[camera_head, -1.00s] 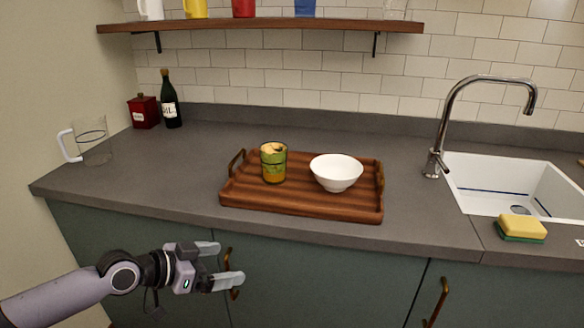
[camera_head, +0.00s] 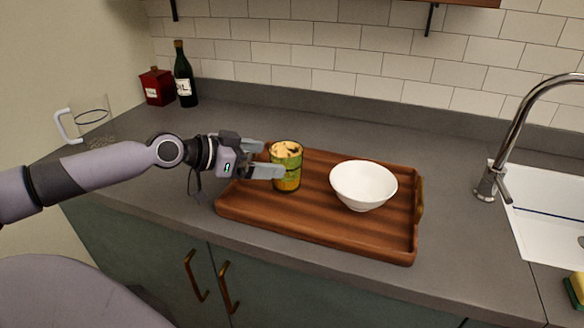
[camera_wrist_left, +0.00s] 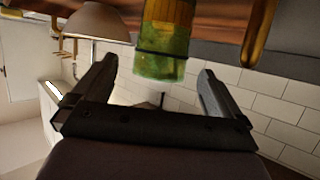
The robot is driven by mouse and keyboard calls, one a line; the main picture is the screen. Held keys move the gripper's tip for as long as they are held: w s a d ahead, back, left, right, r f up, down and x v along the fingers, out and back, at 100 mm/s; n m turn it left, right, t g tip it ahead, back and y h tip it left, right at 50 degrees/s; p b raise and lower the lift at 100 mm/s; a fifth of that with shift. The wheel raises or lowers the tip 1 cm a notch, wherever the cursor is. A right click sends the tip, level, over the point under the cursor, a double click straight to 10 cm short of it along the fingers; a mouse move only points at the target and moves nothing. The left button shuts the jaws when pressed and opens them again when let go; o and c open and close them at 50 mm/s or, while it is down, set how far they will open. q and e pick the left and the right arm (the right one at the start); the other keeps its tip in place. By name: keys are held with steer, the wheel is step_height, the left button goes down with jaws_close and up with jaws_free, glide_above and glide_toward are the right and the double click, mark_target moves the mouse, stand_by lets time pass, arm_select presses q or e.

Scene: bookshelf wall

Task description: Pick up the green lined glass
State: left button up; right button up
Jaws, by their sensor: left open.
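The green lined glass (camera_head: 287,168) stands upright on the left part of a wooden tray (camera_head: 330,236). It is green and yellow with a dark line around it. My left gripper (camera_head: 268,160) is open at the left side of the glass, its fingers pointing right toward it. In the left wrist view the glass (camera_wrist_left: 165,45) shows just beyond the open fingers of the gripper (camera_wrist_left: 155,85), roughly centred between them. Whether a finger touches the glass cannot be told. My right gripper is not in view.
A white bowl (camera_head: 363,186) stands on the tray right of the glass. A clear pitcher (camera_head: 92,118), a red box (camera_head: 157,87) and a dark bottle (camera_head: 185,77) stand at the left. The faucet (camera_head: 508,150) and sink (camera_head: 545,215) are at the right.

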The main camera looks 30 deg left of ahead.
mark_target(286, 159)
arm_select(q)
steer(key=shift+w+d, duration=0.15)
steer(key=shift+w, duration=0.05)
steer(key=shift+w+d+f, duration=0.15)
steer(key=shift+w, duration=0.1)
steer(key=shift+w+d+f+p, duration=0.1)
steer(key=shift+w+d+p, duration=0.15)
steer(key=shift+w+p, duration=0.3)
steer(key=p+x, duration=0.1)
steer(key=x, duration=0.2)
steer(key=shift+w+d+f, duration=0.15)
steer(key=shift+w+f, duration=0.15)
steer(key=shift+w, duration=0.2)
steer(key=c, duration=1.1)
